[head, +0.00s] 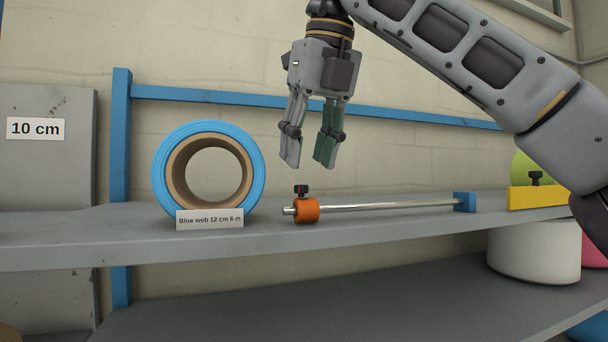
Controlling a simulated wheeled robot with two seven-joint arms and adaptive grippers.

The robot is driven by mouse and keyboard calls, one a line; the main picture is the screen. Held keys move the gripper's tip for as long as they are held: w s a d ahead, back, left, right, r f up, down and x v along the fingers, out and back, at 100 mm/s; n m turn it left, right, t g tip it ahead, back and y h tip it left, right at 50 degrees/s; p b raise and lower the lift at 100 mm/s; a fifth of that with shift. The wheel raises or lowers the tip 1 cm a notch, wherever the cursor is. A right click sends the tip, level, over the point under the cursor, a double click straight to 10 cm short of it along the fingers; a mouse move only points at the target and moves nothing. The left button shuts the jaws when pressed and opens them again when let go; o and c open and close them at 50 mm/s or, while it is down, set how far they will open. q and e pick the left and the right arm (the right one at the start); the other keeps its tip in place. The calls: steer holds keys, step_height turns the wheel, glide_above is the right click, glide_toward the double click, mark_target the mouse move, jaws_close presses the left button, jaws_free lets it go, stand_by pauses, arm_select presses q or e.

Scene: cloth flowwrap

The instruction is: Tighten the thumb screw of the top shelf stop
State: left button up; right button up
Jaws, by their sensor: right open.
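The shelf stop is an orange collar (306,210) near the left end of a thin metal rod (385,206) on the top shelf. Its dark thumb screw (301,190) stands upright on top of the collar. My right gripper (306,165) is open and empty, pointing down, above the collar and a little to the right of the screw, apart from both. The rod's far end meets a blue block (465,202). My left gripper is not in view.
A blue web roll (256,176) with a label (209,219) stands left of the collar on the grey top shelf (110,240). A yellow bar (540,197) with a dark knob (535,178) is at the right. A white roll (535,250) sits on the lower shelf.

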mark_target(301, 191)
steer(key=shift+x, duration=2.15)
steer(key=shift+c, duration=0.2)
jaws_close()
